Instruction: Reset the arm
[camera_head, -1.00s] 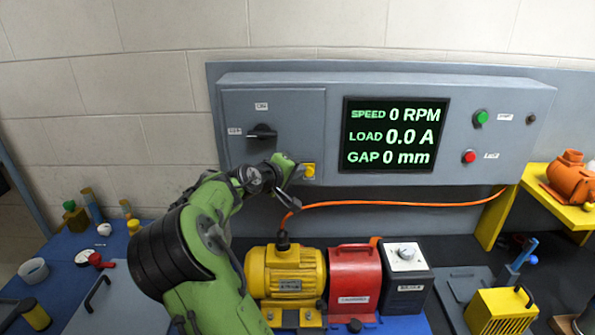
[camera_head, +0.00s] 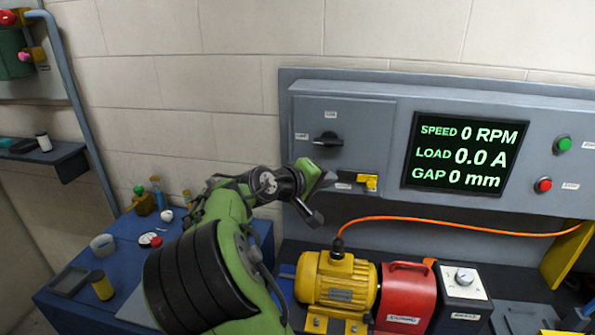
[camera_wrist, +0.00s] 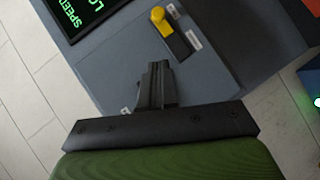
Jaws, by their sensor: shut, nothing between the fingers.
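My gripper (camera_head: 312,214) is at the end of my green and black arm, in front of the grey control panel (camera_head: 375,125) and below its left part. In the wrist view my gripper (camera_wrist: 157,68) has its dark fingers together with nothing between them. The fingers point toward the panel face, just short of a yellow latch (camera_wrist: 160,20). In the head view the yellow latch (camera_head: 370,183) lies right of my gripper, with a visible space between them. The black rotary switch (camera_head: 328,139) sits above my gripper.
The yellow motor (camera_head: 337,280), red coupling guard (camera_head: 407,290) and black dial box (camera_head: 464,290) stand below and right of my gripper. An orange cable (camera_head: 450,228) runs above them. A blue table (camera_head: 125,228) with small items stands at left. Bare wall lies above my arm.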

